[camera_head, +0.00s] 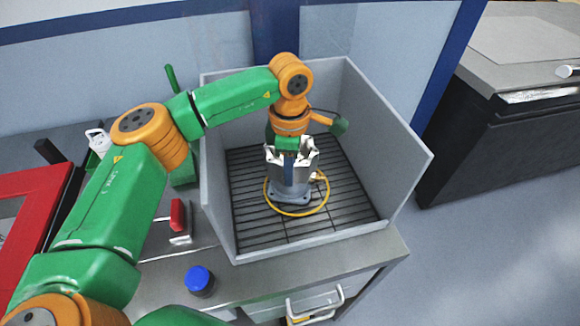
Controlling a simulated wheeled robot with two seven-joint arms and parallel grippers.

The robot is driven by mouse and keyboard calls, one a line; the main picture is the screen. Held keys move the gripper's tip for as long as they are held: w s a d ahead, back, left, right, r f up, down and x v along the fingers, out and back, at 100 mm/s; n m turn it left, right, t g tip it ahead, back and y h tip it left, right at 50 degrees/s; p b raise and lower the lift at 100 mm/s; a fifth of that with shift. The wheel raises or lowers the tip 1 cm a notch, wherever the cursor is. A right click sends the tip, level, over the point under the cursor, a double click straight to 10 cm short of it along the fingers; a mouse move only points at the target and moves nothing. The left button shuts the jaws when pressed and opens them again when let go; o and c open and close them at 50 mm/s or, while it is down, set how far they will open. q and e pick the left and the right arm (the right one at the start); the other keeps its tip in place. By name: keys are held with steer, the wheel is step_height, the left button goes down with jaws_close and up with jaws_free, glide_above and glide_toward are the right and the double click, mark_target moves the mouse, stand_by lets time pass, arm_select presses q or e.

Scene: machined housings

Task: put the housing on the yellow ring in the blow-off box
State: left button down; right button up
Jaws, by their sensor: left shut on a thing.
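The grey machined housing (289,188) stands upright inside the blow-off box (222,190), on its dark slatted floor. The yellow ring (306,214) lies on that floor, and the housing's base is within the ring's left and middle part. My left gripper (291,160) reaches down from above and is shut on the top of the housing; its fingers hide part of it. Contact between the base and the floor looks likely but is hard to judge. My right gripper is not in view.
The box has grey walls at the left, back and right and a low front edge. A blue-capped container (199,280) and a red-handled clamp (178,218) are on the bench to its left. A red case (35,215) is at far left.

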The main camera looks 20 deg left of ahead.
arm_select(q)
steer(key=c, duration=0.8)
jaws_free()
steer(key=shift+s, duration=0.1)
steer(key=shift+o, duration=0.2)
step_height(320, 180, up, 12)
